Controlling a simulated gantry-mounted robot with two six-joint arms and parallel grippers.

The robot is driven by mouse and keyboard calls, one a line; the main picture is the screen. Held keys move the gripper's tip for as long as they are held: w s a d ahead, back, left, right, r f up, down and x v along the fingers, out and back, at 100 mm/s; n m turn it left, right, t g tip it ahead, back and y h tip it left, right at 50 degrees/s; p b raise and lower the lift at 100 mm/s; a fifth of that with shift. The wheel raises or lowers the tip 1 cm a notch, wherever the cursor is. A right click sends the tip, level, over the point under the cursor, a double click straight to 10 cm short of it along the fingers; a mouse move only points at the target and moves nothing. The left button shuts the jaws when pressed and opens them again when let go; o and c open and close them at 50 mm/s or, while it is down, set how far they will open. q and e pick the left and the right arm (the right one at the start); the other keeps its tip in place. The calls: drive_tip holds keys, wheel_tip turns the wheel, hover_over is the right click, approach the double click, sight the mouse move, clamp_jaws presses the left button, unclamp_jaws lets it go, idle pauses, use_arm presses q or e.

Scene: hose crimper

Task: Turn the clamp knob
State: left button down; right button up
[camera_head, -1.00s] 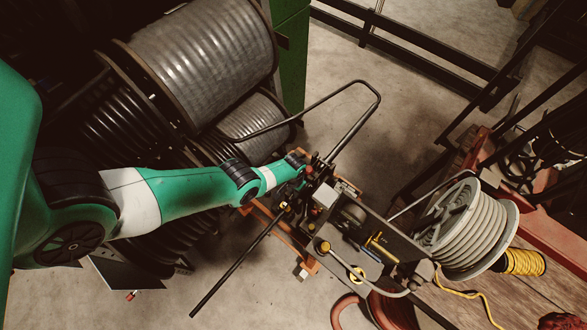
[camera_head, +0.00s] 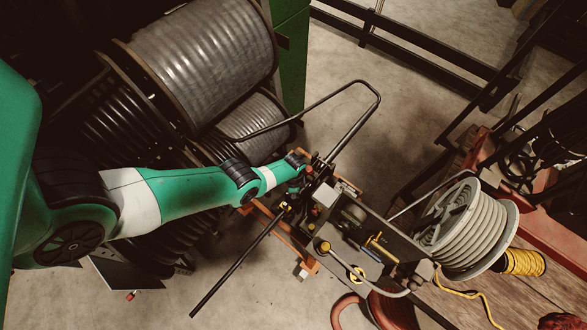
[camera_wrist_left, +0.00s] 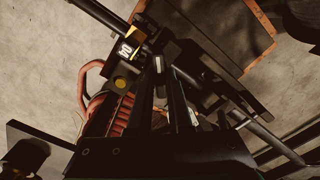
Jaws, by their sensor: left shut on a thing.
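The hose crimper (camera_head: 322,196) stands near the middle of the head view, a dark machine with long bars. My left gripper (camera_head: 313,182) reaches its top from the left, small and dark against it. In the left wrist view the dark fingers of my left gripper (camera_wrist_left: 168,78) come up from the bottom and close on a small part of the crimper. I take this part to be the clamp knob; the fingers mostly hide it, and its turn angle cannot be read. My right gripper is in neither view.
A long black bar (camera_head: 240,262) sticks out toward the lower left, and a bent handle (camera_head: 352,125) rises behind. A control box (camera_head: 365,240) and a pale hose reel (camera_head: 465,228) stand to the right. Large hose drums (camera_head: 205,60) fill the upper left.

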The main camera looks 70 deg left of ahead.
use_arm(q)
drive_tip(key=shift+f+m, duration=0.1)
drive_tip(key=shift+m, duration=0.9)
drive_tip(key=c, duration=0.8)
unclamp_jaws()
drive_tip(key=shift+c, duration=0.2)
drive_tip(key=shift+r, duration=0.2)
wheel_tip(320, 180, up, 11)
drive_tip(key=p, duration=1.1)
drive_tip(key=shift+r+p, duration=0.15)
drive_tip(key=shift+p, duration=0.15)
